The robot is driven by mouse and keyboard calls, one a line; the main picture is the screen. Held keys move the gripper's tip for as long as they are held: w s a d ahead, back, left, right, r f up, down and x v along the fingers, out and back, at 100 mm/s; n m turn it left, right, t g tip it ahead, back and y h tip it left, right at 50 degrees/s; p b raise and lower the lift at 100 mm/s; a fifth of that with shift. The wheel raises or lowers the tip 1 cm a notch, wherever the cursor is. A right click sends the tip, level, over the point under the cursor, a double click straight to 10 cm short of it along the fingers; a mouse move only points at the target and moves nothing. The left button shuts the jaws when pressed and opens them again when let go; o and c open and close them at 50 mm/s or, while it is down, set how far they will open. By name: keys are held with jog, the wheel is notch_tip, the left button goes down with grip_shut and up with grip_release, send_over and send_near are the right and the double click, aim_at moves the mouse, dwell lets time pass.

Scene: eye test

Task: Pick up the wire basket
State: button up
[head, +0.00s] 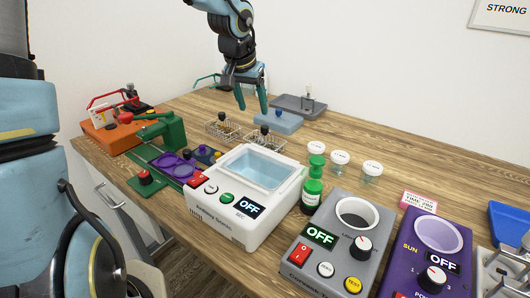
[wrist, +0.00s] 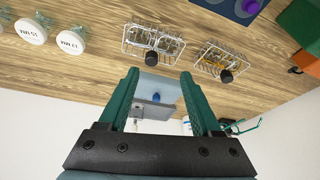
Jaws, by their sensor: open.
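Two small wire baskets with black knobs stand on the wooden table. The left one (head: 218,130) has yellowish contents, and the right one (head: 273,144) stands just behind the white bath. In the wrist view, the basket with clear or silvery contents (wrist: 153,42) is at top centre, and the yellowish one (wrist: 219,62) is to its right. My gripper (head: 252,104) is above and behind the baskets in the head view, fingers pointing down. Its open, empty fingers also show in the wrist view (wrist: 160,76), with both baskets beyond the tips. Neither basket is between the fingers.
A light-blue block with a blue knob (head: 285,124) and a grey tray (head: 311,112) lie right of the baskets. The white bath (head: 237,222) stands in front. White-lidded jars (head: 340,158) and a green-capped bottle (head: 312,195) are to the right. Green apparatus (head: 173,132) is left.

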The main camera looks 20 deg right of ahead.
aim_at(264, 127)
jog(key=d+f, duration=0.2)
jog(key=f, duration=0.2)
jog(key=shift+w+d, duration=0.4)
jog(key=shift+p+x, duration=0.3)
jog(key=shift+x, duration=2.75)
jog(key=shift+s, duration=0.15)
grip_shut()
